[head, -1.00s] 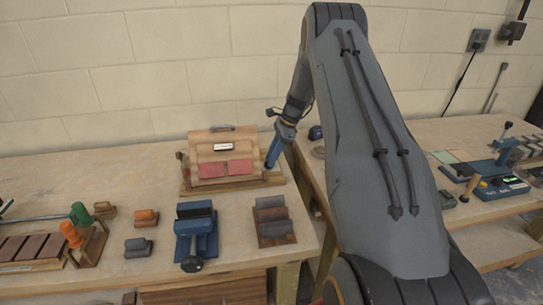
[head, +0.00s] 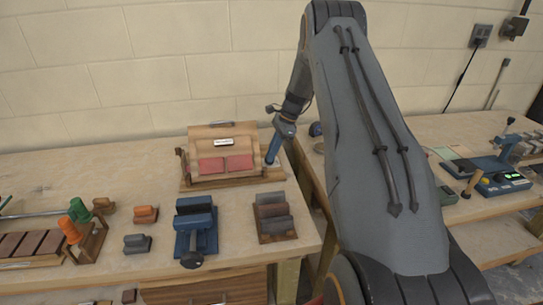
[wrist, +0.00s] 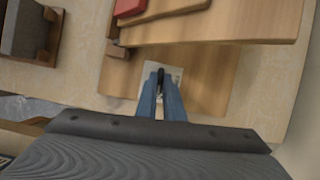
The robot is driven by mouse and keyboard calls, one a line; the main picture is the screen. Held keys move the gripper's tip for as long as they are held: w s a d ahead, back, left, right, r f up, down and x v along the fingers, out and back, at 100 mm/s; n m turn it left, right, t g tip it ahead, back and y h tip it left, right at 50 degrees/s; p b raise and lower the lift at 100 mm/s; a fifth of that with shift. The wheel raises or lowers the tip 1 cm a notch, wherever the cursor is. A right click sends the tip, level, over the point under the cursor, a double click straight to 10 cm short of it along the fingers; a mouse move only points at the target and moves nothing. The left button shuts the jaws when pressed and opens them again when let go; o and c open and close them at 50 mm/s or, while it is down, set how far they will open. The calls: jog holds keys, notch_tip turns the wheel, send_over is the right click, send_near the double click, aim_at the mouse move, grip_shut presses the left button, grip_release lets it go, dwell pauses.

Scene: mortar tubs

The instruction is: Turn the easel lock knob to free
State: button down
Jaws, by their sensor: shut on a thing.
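The easel is a brown wooden stand (head: 200,136) at the back of the left bench in the head view, with a small white label and two red pads on its front. Its wooden base also shows in the wrist view (wrist: 212,85). My gripper (head: 271,158) is at the easel's right end, pointing down. In the wrist view its two blue fingers (wrist: 161,88) are shut on a small dark piece (wrist: 160,76), which looks like the lock knob, above a pale plate on the base. The fingers hide most of the knob, so its setting cannot be read.
A blue vise-like fixture (head: 195,222) and a wooden rack of grey and brown blocks (head: 272,215) stand in front of the easel. Orange and green handles (head: 78,210) stand at the left. A blue device (head: 503,183) is on the right bench.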

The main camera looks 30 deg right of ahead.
jog(key=n+b, duration=0.1)
jog(key=n+g+b, duration=0.1)
jog(key=b, duration=0.1)
jog(key=n+b, duration=0.1)
jog(key=shift+w+f+n+g+b, duration=0.15)
jog(key=shift+w+n+g+b, duration=0.15)
jog(key=shift+n+b, duration=0.1)
jog(key=n+g+b, duration=0.1)
jog(key=n+b, duration=0.2)
jog(key=n, duration=0.1)
jog(key=shift+b, duration=0.35)
jog(key=shift+r+g+h, duration=0.2)
jog(key=shift+g+h, duration=0.1)
jog(key=c, duration=1.9)
grip_release()
jog(key=shift+o, duration=0.2)
jog(key=b+v, duration=0.2)
jog(key=v, duration=0.5)
jog(key=shift+d+r, duration=0.15)
jog(key=shift+r, duration=0.2)
